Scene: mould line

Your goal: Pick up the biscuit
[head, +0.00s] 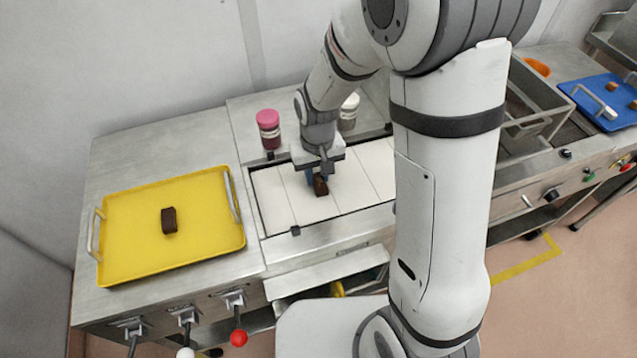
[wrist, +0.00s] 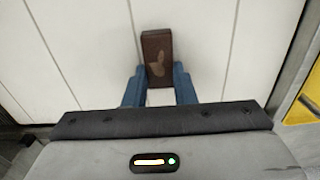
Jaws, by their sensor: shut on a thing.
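The biscuit is a dark brown block with a lighter leaf-like mark on top, seen in the wrist view (wrist: 157,55). In the head view the biscuit (head: 320,187) is at my gripper, over the white slatted belt (head: 352,195). My gripper (head: 316,178) points down, its blue fingers on either side of the biscuit. In the wrist view the gripper (wrist: 159,85) is shut on the near end of the biscuit, and the far end sticks out beyond the fingers. I cannot tell whether the biscuit touches the belt.
A yellow tray (head: 120,240) with another dark brown block (head: 169,220) stands left of the belt. A pink-lidded jar (head: 268,128) and a white-lidded jar (head: 348,112) stand behind the belt. A blue tray (head: 590,95) is far right. Levers line the front left edge.

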